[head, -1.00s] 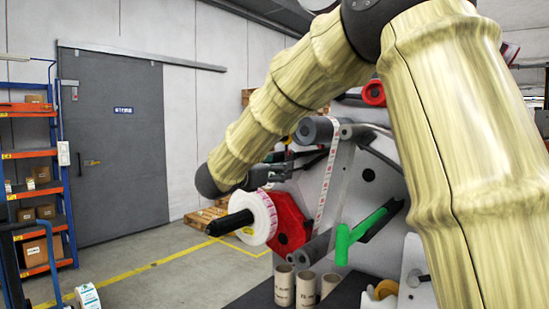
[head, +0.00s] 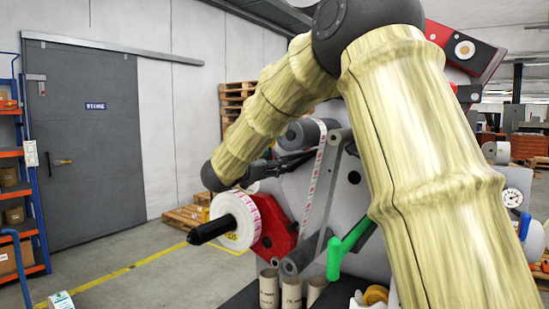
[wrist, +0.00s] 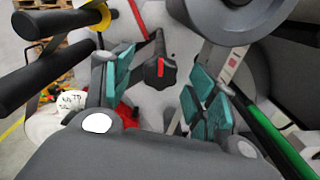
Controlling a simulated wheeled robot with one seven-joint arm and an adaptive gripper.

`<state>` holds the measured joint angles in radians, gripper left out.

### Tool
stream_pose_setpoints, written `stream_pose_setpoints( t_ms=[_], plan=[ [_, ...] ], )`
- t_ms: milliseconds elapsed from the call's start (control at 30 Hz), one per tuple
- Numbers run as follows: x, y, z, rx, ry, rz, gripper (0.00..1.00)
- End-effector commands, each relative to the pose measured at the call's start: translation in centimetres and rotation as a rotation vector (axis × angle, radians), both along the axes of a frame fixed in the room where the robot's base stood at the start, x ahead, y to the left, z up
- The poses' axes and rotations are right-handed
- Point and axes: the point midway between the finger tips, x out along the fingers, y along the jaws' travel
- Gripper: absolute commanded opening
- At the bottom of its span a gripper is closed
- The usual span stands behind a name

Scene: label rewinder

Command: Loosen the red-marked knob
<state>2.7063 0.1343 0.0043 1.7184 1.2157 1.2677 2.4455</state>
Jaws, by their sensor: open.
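The red-marked knob (wrist: 160,72) is a dark knob with a red stripe, on the light machine face in the wrist view. My gripper (wrist: 158,88) is open, with teal finger pads to the left and right of the knob in the picture. I see no pad touching it, and the distance in depth is hard to tell. In the head view my gripper (head: 264,168) is a small dark shape by the machine's upper rollers, and the knob cannot be made out there.
A label roll (head: 236,220) on a black spindle (head: 208,231) stands out beside a red hub (head: 275,228). A green handle (head: 345,247) and cardboard cores (head: 291,292) are lower down. Black bars (wrist: 52,58) and a grey roller (wrist: 235,15) crowd my gripper.

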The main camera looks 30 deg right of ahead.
Motion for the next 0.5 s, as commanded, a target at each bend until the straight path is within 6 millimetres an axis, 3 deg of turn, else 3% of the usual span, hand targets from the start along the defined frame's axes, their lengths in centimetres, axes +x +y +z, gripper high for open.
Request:
stream_pose_setpoints(
  t_ms=[200, 500],
  plan=[
    [0.6, -1.6, 0.0, 0.000, 0.000, 0.000, 0.58],
    [0.6, -1.9, 0.0, 0.000, 0.000, -0.001, 0.58]
  ],
)
